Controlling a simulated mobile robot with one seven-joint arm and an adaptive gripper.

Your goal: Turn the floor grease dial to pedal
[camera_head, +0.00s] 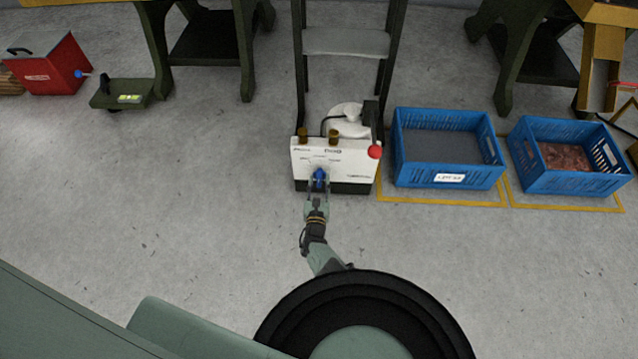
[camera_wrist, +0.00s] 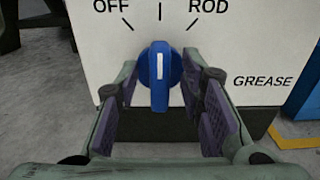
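The grease dial is a blue knob (camera_wrist: 160,72) on the white front panel of a floor unit (camera_head: 305,165). In the head view the knob (camera_head: 319,176) shows on the unit's front. Its white mark points straight up at a tick between OFF on the left and ROD on the right. The label above that tick is out of the wrist picture. GREASE is printed to the right. My gripper (camera_wrist: 160,92) is open, with one finger on each side of the knob and gaps showing between fingers and knob. It also shows in the head view (camera_head: 318,187).
A red ball-topped part (camera_head: 375,152) is at the unit's right side. A blue crate (camera_head: 448,178) stands close to the right, with another blue crate (camera_head: 575,182) beyond it. A green foot pedal (camera_head: 122,94) lies to the left. The floor in front is clear.

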